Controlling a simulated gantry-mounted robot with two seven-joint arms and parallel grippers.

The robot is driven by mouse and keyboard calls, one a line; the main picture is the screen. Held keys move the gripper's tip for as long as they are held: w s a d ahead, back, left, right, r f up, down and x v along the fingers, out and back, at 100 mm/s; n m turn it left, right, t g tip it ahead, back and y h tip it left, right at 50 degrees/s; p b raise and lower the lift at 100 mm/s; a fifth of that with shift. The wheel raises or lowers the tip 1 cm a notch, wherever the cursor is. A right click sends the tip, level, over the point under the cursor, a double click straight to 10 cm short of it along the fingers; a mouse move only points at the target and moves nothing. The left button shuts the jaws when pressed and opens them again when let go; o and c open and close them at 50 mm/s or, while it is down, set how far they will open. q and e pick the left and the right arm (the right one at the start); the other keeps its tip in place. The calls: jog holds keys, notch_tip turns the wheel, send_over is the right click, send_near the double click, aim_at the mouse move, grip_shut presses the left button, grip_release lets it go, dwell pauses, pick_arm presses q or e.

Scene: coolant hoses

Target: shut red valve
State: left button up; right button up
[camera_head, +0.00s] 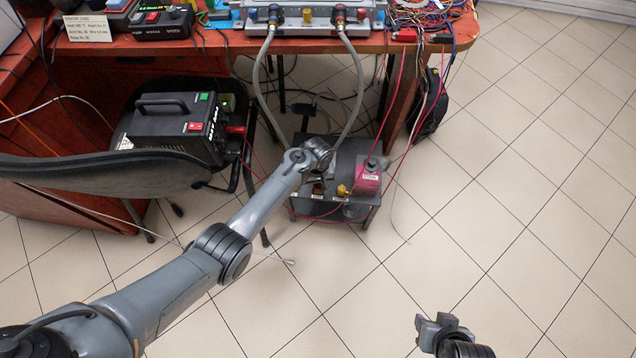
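I cannot tell for sure that the red-topped fitting is the red valve. Grey hoses hang from the manifold toward a low dark cart (352,209). A pink-red container (367,180) with a yellow fitting stands on the cart. My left gripper (319,186) is low over the cart, left of the yellow fitting; its fingers are partly hidden behind my wrist. My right gripper (434,322) is over bare floor at lower right.
A black chair (110,172) holds a black power unit (172,120) on the left. Tangled wires (428,14) lie on the desk's right end. Thin red cables hang near the cart. The tiled floor (520,200) on the right is clear.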

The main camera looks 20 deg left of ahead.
pick_arm(q)
grip_shut()
jog(key=shift+r+m+p, duration=0.15)
jog(key=shift+m+p, duration=0.95)
jog(key=shift+m, duration=0.3)
jog(key=m+p, duration=0.1)
jog(key=m, duration=0.2)
jog(key=shift+m, duration=0.3)
jog(key=m, duration=0.5)
jog(key=shift+f, duration=0.2)
jog(key=m, duration=0.3)
jog(key=shift+m, duration=1.8)
